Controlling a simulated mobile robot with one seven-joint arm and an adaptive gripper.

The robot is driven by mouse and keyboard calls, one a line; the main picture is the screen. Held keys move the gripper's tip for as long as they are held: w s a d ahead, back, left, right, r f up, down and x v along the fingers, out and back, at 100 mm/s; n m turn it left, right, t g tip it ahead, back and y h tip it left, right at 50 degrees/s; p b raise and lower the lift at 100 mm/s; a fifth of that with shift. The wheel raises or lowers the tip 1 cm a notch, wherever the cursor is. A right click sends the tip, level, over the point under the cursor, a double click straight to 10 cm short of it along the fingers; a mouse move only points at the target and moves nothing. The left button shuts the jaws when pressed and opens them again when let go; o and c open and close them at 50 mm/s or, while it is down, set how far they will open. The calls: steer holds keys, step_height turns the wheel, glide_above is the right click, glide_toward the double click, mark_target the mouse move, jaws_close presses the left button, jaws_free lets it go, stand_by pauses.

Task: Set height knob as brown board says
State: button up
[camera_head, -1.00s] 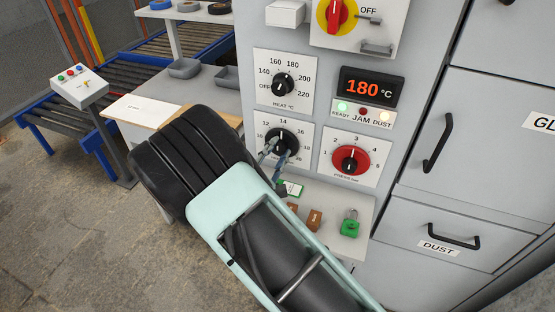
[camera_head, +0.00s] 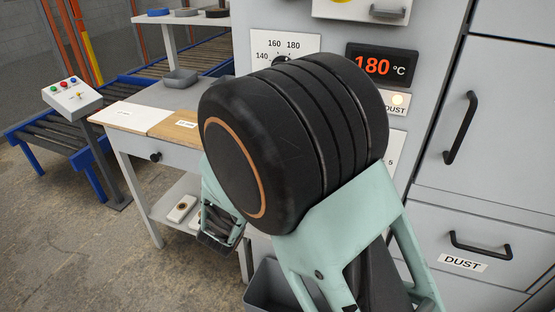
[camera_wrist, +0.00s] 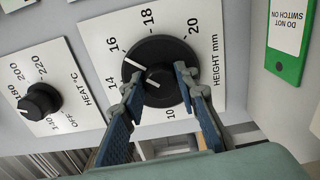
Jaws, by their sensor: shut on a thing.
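The height knob (camera_wrist: 158,62) is round and black, on a white dial plate marked HEIGHT mm, in the wrist view. A white line on it points up-left, between 14 and 16 and nearer 16. My gripper (camera_wrist: 181,76) is shut on the knob's raised grip, one finger on each side.
The heat knob (camera_wrist: 39,101) is beside the height dial, and a green DO NOT SWITCH ON tag (camera_wrist: 287,45) is on the other side. The display (camera_head: 381,65) reads 180 °C. A white board (camera_head: 131,117) lies beside the brown one. A grey bin (camera_head: 268,287) stands below my arm.

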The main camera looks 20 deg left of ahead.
steer(key=shift+m+b, duration=0.3)
stand_by(0.4)
steer(key=o, duration=1.1)
steer(key=s, duration=0.8)
steer(key=s+a, duration=0.1)
steer(key=s, duration=0.3)
steer(key=shift+d, duration=0.1)
